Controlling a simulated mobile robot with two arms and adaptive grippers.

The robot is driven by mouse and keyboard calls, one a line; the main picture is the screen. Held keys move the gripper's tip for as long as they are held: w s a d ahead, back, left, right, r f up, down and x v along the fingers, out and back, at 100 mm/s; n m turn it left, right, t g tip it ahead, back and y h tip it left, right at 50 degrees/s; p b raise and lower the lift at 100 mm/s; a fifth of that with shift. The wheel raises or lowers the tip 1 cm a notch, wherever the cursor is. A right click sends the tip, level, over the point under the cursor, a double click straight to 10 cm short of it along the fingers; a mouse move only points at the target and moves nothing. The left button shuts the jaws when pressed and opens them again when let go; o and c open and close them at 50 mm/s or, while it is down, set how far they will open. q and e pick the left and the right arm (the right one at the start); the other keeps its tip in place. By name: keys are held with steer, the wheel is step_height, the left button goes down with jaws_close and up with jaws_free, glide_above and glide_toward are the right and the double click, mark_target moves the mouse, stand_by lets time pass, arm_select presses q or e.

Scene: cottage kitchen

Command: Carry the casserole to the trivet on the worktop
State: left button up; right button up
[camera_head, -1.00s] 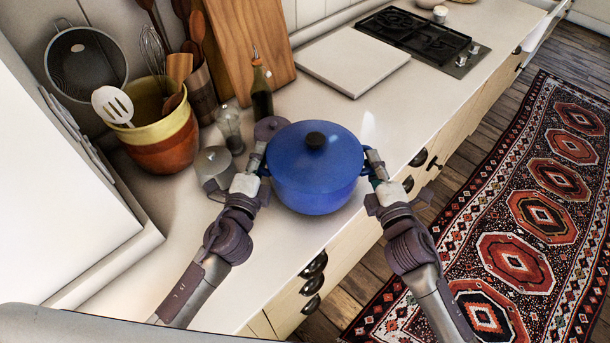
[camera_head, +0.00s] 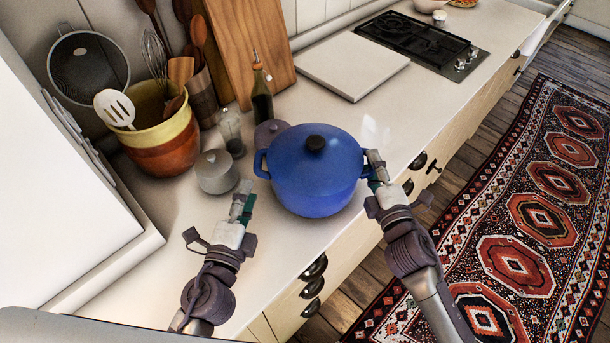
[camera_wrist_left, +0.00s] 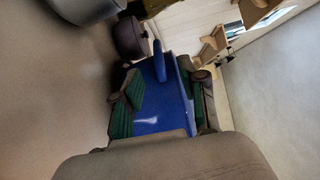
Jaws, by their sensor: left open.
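The blue casserole (camera_head: 318,185), lid on with a black knob, stands upright on the worktop (camera_head: 262,295) near its front edge in the head view. My left gripper (camera_head: 243,200) is open and empty, to the left of the casserole and apart from its left handle (camera_head: 261,164). In the left wrist view the casserole (camera_wrist_left: 158,115) shows between my green-padded fingers. My right gripper (camera_head: 375,167) is at the right handle; whether its jaws are closed on it is unclear. I cannot make out a trivet for certain; any surface directly under the casserole is hidden.
A grey lidded pot (camera_head: 216,173) stands close beyond my left gripper. A bottle (camera_head: 262,98) and a striped utensil pot (camera_head: 165,145) stand behind. A pale square slab (camera_head: 352,65) lies before the black hob (camera_head: 420,40). Worktop between casserole and slab is mostly clear.

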steer(key=shift+s, duration=0.1)
arm_select(q)
steer(key=shift+s+a, duration=0.1)
steer(key=shift+s, duration=0.85)
arm_select(e)
steer(key=v, duration=1.1)
steer(key=shift+s+d, duration=0.2)
steer(key=shift+s, duration=0.15)
